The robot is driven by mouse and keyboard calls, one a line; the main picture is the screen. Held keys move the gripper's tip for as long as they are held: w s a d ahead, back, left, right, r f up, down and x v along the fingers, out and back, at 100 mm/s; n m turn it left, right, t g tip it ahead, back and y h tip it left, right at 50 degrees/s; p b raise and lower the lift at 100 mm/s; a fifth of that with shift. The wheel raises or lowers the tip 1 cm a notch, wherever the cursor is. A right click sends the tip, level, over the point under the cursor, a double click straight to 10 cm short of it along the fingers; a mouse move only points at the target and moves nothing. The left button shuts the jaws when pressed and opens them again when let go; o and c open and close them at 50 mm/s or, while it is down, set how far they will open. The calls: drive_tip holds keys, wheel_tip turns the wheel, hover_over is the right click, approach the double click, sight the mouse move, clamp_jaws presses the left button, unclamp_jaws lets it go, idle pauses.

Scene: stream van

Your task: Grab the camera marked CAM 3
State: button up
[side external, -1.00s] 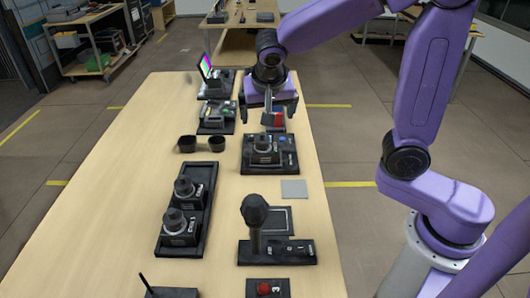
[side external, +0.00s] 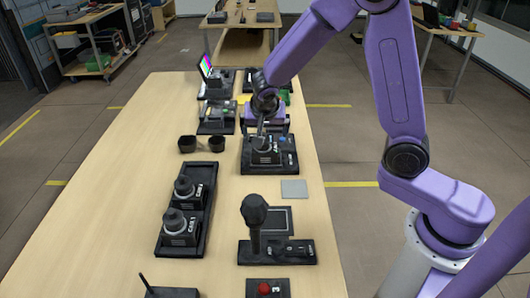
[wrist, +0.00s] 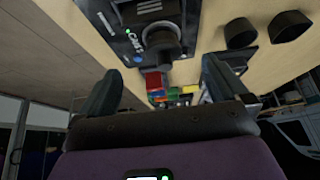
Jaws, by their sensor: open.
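A dark camera with a round lens barrel (side external: 264,157) stands on a black base plate (side external: 284,165) on the table's right side. In the wrist view this camera (wrist: 160,40) is at the top, with a white label beginning CAM; its number is not clear to me. Two similar cameras, a rear one (side external: 184,187) and a front one (side external: 178,224), sit in a black tray (side external: 201,212) to the left; their label numbers are too small to read. My gripper (side external: 261,136) is open and empty, just above and behind the camera on the base plate.
Two black cups (side external: 203,144) stand left of the base plate. More equipment (side external: 216,116) with a bright screen stands behind. Bare tabletop (side external: 110,195) lies at the left.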

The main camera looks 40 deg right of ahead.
sight(265, 150)
drive_tip(key=shift+x, duration=2.95)
drive_tip(key=shift+s+f, duration=0.1)
drive_tip(key=shift+s, duration=0.1)
drive_tip(key=shift+c, duration=0.3)
drive_tip(key=c, duration=1.5)
